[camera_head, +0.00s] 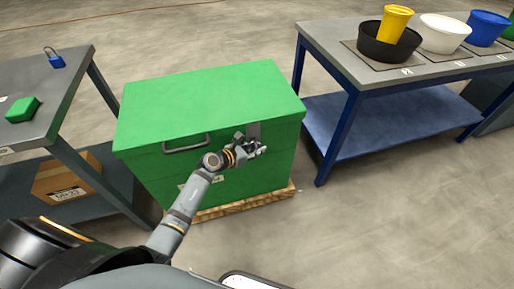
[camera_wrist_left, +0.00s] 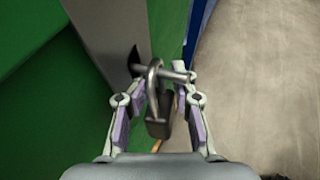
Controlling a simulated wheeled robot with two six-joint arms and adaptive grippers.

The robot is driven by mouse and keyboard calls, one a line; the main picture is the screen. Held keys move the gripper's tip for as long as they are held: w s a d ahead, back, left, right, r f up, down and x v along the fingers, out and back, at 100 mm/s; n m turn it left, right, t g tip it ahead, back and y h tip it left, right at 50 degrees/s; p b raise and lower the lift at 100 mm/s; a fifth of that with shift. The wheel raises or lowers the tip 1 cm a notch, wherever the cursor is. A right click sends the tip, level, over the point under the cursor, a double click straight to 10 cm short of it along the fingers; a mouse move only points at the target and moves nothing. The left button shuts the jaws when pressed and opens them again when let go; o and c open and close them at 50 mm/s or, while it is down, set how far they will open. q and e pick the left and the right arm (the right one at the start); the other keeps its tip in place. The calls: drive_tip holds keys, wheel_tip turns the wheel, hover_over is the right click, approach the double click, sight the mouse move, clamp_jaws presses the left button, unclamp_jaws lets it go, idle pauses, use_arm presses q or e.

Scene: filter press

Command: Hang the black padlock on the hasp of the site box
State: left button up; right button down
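The green site box (camera_head: 205,100) stands in the middle of the head view with its lid closed. Its grey hasp plate (camera_head: 254,131) runs down the front near the right end; it also shows in the left wrist view (camera_wrist_left: 112,35). A metal bar (camera_wrist_left: 177,75) sticks out of the plate's dark slot. The dark padlock (camera_wrist_left: 158,128) hangs with its shackle seemingly around this bar. My left gripper (camera_head: 262,149) is at the hasp. In the left wrist view its fingers (camera_wrist_left: 161,90) are open either side of the padlock, with gaps showing. My right gripper is out of view.
A grey table (camera_head: 55,85) at left bears a blue padlock (camera_head: 54,60) and a green block (camera_head: 22,109). A blue-legged bench (camera_head: 330,42) at right holds several coloured containers. The box rests on a wooden pallet (camera_head: 245,205). Floor in front right is clear.

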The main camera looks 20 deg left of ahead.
use_arm(q)
drive_tip(key=o, duration=0.3)
drive_tip(key=shift+a+f, duration=0.1)
drive_tip(key=v, duration=1.2)
